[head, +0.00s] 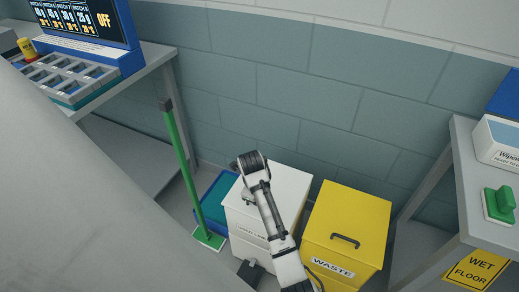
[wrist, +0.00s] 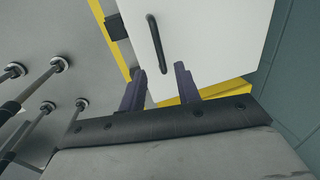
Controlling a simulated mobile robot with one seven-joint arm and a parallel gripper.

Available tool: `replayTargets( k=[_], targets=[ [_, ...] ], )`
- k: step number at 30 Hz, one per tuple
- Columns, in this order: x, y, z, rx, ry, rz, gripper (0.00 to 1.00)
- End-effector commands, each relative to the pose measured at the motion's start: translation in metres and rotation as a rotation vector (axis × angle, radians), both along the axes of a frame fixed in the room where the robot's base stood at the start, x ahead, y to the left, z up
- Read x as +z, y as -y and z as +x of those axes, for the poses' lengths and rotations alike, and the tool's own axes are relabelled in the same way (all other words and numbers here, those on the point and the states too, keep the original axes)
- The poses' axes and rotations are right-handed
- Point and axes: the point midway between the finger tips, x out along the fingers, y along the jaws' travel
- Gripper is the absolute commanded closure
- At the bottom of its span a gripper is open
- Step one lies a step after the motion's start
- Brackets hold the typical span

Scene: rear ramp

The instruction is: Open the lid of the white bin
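The white bin (head: 291,188) stands on the floor beside the wall, its lid looking shut in the head view. My arm reaches over it and covers part of its top and front, including some of its label. In the wrist view a white panel, apparently the lid (wrist: 205,40), carries a dark bar handle (wrist: 156,45). My gripper (wrist: 160,78) is open, its two dark fingers apart. The handle's near end shows in the gap between the fingertips, and nothing is gripped. I cannot tell the remaining depth. The fingers are not clear in the head view.
A yellow waste bin (head: 345,215) with a dark handle stands close on the right. A green-handled broom (head: 183,150) and a blue tub (head: 216,200) are on the left. The wall is close behind.

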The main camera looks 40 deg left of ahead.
Motion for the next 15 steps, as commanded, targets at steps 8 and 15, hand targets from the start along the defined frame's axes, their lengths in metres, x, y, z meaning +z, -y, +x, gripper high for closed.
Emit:
replayTargets(
  k=[8, 15],
  targets=[
    [-0.044, -0.002, 0.009, 0.0, -0.001, 0.0, 0.67],
    [-0.055, -0.003, 0.011, 0.0, 0.001, 0.001, 0.67]
  ],
)
